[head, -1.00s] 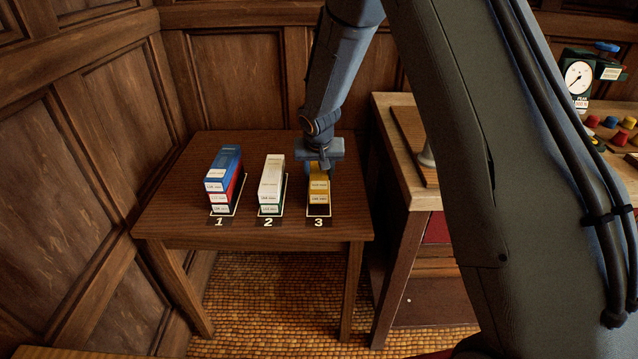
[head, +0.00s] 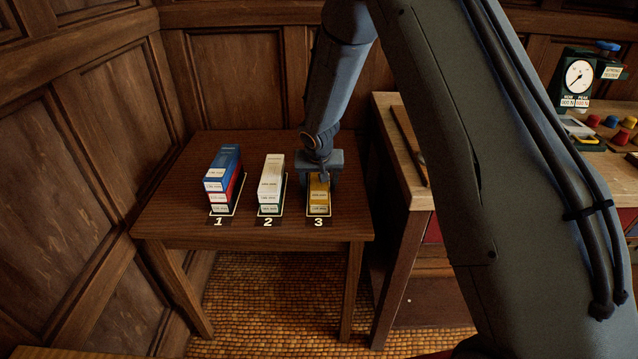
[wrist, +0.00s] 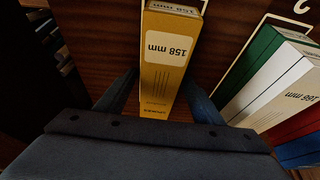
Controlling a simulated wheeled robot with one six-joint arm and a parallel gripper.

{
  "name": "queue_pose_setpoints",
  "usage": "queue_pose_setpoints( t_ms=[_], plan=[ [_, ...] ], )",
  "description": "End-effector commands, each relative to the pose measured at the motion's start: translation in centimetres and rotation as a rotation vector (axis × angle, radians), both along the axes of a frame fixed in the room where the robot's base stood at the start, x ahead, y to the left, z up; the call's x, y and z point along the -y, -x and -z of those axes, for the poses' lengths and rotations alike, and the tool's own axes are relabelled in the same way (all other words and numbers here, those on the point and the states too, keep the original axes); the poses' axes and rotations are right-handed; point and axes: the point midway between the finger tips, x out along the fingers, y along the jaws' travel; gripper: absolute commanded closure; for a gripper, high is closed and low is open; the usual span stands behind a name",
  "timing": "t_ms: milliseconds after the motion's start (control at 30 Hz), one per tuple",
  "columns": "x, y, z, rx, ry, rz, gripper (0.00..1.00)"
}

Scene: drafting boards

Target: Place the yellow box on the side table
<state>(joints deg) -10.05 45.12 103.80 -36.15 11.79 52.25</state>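The yellow box (head: 319,190) sits in spot 3 at the right front of the side table (head: 180,220). It looks upright. My gripper (head: 318,180) is just above and behind it, with fingers on both sides of the box. In the wrist view the yellow box (wrist: 166,75), labelled 158 mm, lies between the two fingers (wrist: 163,90). Narrow gaps show between the fingers and the box, so my gripper looks open around it. The fingertips are partly hidden by the box.
A white box on a green one (head: 270,180) stands in spot 2, and a blue-topped stack (head: 224,175) in spot 1. A workbench (head: 400,150) with a gauge (head: 578,76) adjoins on the right. The table's left rear is bare.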

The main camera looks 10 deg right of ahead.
Motion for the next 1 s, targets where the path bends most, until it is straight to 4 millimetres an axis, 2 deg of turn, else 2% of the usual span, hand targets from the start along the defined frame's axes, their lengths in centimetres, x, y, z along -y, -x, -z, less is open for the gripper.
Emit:
queue_pose_setpoints(
  t_ms=[300,800,1000],
  plan=[
    [0.0,0.0,-0.6,0.001,0.000,0.000,0.39],
    [-0.6,3.4,-8.9,0.002,-0.002,-0.001,0.39],
    [-0.7,4.3,-10.9,0.000,-0.001,0.001,0.39]
  ],
)
